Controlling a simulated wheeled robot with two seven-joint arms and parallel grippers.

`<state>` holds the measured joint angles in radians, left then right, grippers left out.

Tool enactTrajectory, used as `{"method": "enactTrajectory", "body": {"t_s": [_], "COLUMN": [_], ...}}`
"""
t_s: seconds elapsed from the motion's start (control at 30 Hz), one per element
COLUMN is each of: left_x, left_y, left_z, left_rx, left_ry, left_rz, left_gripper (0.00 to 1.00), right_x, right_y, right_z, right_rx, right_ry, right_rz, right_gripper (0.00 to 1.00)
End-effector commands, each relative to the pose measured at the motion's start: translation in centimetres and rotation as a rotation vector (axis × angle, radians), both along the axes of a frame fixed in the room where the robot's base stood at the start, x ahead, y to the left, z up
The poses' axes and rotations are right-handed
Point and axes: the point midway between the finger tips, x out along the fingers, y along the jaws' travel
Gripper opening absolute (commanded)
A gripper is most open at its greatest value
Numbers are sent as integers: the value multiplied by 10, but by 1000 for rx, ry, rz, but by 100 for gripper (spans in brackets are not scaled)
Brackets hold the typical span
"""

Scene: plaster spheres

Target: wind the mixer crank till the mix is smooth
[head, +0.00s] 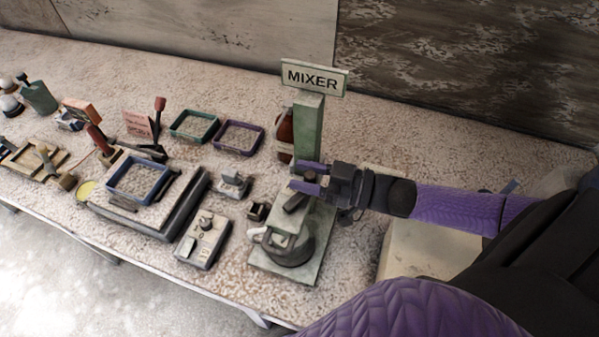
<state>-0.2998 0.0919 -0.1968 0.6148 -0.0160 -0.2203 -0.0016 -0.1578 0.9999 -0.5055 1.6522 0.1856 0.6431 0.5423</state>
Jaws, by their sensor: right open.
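The mixer stands near the table's front edge, with a green post (308,135) and a sign (314,78) reading MIXER. On its pale green base plate (313,262) sits a dark round bowl (290,251) with a light curved handle at its left. A short dark bar (296,202) shows above the bowl; I cannot tell whether it is the crank. My right gripper (294,177) comes in from the right, open, in front of the post and above the bar. Nothing shows between its fingers. The mix is hidden. My left gripper is out of view.
A grey box with a knob (202,240) and small metal fixtures (233,185) stand left of the mixer. Farther left are a blue tray (139,180) on a platform, and a green tray (195,127) and purple tray (238,138) behind. A pale block (432,248) lies right.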

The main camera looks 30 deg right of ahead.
Motion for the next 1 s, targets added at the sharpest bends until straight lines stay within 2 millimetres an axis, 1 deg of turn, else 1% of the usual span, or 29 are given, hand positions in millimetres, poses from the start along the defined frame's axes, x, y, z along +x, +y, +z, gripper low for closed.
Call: {"method": "enactTrajectory", "body": {"t_s": [0.1, 0.33, 0.37, 0.4, 0.47, 0.5, 0.53, 0.57, 0.73, 0.9, 1.0], "left_x": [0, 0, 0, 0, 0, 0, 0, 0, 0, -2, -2], "left_y": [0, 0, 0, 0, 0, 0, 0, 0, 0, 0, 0], "left_z": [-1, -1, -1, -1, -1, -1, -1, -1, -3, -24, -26], "left_rx": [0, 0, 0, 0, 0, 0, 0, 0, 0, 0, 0], "left_ry": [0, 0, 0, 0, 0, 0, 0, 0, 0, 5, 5], "left_rz": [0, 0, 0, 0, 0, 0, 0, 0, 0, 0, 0], "left_gripper": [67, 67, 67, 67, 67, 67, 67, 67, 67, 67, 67], "right_x": [8, 9, 9, 9, 8, 8, 8, 8, 9, 14, 14], "right_y": [8, 9, 9, 9, 9, 9, 9, 9, 9, 12, 12], "right_z": [0, 0, 0, 0, 0, 0, 0, 0, 0, -4, -2], "right_rx": [1, -1, -1, -1, -1, -1, -1, -1, -1, -3, -2], "right_ry": [-2, -1, -1, -1, -1, -1, -1, -1, -1, -7, -2], "right_rz": [0, 0, 0, 0, 0, 0, 0, 0, 4, 107, 135], "right_gripper": [46, 46, 40, 32, 19, 10, 4, 0, 0, 0, 0]}}
